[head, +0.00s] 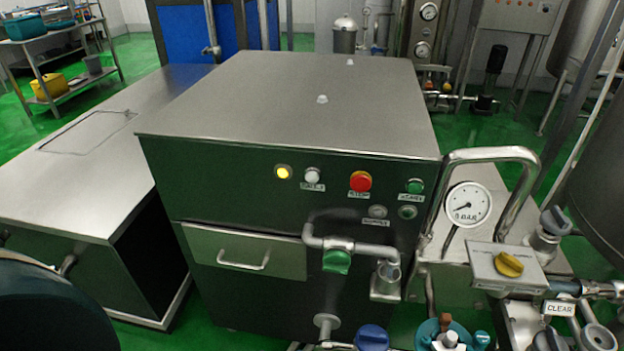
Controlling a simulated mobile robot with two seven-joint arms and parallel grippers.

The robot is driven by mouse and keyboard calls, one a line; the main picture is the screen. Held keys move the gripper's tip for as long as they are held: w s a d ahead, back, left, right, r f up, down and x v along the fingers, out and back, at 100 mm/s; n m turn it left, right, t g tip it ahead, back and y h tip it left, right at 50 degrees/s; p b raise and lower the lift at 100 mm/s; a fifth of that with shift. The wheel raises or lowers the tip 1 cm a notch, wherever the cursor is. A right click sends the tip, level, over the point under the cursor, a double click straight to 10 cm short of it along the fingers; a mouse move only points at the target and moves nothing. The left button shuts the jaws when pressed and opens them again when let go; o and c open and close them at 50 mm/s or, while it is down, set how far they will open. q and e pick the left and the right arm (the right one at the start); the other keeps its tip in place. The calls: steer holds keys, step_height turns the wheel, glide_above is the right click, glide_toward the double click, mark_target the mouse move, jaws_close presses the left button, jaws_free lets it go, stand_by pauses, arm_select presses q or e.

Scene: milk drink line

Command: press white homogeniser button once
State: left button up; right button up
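The homogeniser is a large cabinet with a steel top (270,100) and a dark front, in the middle of the head view. The white button (312,174) sits on the upper front panel, with a small label under it. It is between a lit yellow lamp (283,172) on its left and a larger red button (361,181) on its right. Nothing covers the white button. Whether it is pressed in cannot be told. Neither of my grippers shows in the head view.
A green button (414,186) is at the panel's right end. Below are a bent pipe with a green valve handle (337,261) and a drawer handle (244,264). A pressure gauge (466,204), a curved pipe and a yellow knob (509,264) crowd the right. A steel bench (70,180) stands left.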

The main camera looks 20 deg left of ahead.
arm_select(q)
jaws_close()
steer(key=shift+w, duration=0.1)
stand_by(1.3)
